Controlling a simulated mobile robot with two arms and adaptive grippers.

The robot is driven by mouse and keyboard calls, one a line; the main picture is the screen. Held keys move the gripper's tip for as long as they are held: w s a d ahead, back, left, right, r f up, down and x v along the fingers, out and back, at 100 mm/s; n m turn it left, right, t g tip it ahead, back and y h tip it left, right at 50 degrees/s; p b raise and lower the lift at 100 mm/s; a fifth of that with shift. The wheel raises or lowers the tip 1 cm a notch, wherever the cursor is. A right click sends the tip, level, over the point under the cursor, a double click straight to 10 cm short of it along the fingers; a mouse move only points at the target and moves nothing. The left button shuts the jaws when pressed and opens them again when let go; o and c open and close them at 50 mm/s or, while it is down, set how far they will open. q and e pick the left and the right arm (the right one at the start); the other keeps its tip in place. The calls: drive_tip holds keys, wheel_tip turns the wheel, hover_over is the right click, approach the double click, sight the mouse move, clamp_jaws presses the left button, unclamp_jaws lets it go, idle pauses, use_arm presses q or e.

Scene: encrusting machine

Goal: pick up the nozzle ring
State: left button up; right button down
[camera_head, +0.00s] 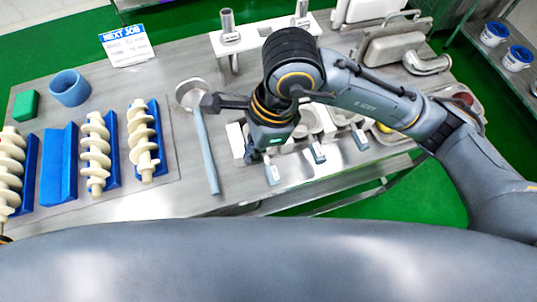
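My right gripper (258,155) hangs pointing down over the middle of the steel table (235,185), in front of a group of pale round parts (325,118). These lie partly under my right wrist and forearm, and some look ring-shaped. I cannot tell for sure which one is the nozzle ring. My wrist hides the fingertips, so I cannot tell whether the gripper is open or holds anything. My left gripper is not in view.
A long-handled tool with a round head (207,150) lies just left of my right gripper. Cream augers (95,155) and blue holders (60,165) fill the left side. A white rack (232,42) with metal tubes stands behind. A "NEXT JOB" sign (126,45) stands at the back.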

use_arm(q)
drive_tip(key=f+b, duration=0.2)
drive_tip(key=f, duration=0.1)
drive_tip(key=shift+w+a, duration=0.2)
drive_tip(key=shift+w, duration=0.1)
use_arm(e)
drive_tip(key=s+a+r, duration=0.3)
drive_tip(key=s+a, duration=0.2)
drive_tip(key=s, duration=0.1)
drive_tip(key=shift+s+r, duration=0.2)
drive_tip(key=shift+s, duration=0.2)
drive_tip(key=c, duration=2.1)
unclamp_jaws()
drive_tip(key=o, duration=1.7)
drive_tip(key=shift+r, duration=0.1)
